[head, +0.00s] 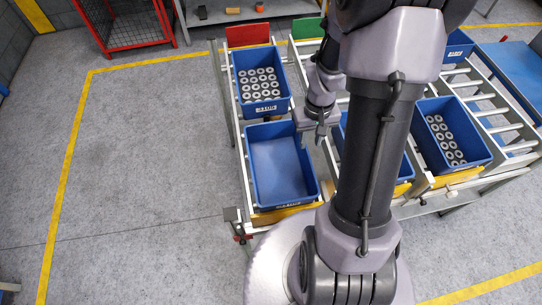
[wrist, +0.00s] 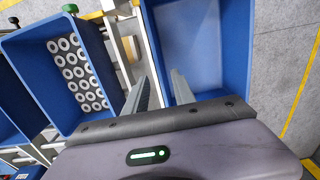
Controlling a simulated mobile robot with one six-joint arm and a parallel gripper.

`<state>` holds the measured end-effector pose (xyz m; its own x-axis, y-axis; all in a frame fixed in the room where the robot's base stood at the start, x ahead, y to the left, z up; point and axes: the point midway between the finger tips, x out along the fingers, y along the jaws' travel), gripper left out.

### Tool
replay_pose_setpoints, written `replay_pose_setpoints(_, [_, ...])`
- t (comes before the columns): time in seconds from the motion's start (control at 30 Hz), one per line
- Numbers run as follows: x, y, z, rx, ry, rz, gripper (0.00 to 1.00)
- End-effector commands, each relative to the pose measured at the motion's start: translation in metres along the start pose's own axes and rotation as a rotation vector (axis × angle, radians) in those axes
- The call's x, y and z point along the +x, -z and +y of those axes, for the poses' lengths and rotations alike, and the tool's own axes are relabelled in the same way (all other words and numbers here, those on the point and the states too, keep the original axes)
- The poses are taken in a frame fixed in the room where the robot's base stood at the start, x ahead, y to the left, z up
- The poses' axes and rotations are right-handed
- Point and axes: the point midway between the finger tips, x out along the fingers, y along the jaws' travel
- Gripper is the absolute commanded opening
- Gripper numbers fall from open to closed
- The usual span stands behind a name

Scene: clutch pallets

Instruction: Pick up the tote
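An empty blue tote (head: 278,168) sits at the front of the left roller lane. Its light inner floor also shows in the wrist view (wrist: 192,40). My gripper (head: 312,138) is over the tote's right side in the head view. In the wrist view, the two fingers of my gripper (wrist: 158,88) are spread apart, with the tote's near side wall between or just below them; I cannot tell whether they touch it. Behind it on the same lane stands a blue tote with grey rings (head: 288,97).
Another ring-filled blue tote (head: 483,150) stands on the right lane. My arm hides most of a middle tote (head: 407,170). A ring-filled tote (wrist: 28,62) stands left in the wrist view. A red cage (head: 135,38) is at the back. The left floor is clear.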

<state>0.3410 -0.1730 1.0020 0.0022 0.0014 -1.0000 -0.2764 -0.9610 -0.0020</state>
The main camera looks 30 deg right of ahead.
Motion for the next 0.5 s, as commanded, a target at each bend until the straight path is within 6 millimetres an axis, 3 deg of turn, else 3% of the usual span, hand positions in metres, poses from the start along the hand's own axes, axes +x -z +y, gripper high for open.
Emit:
replay_pose_setpoints(0.03, [0.021, -0.001, 0.0, -0.001, 0.001, -0.004, 0.31])
replay_pose_setpoints(0.13, [0.046, 0.0, 0.0, 0.0, 0.001, -0.003, 0.31])
replay_pose_setpoints(0.37, [0.071, 0.001, 0.0, 0.0, 0.0, 0.001, 0.31])
replay_pose_setpoints(0.5, [0.095, 0.002, 0.002, 0.0, 0.0, -0.001, 0.31])
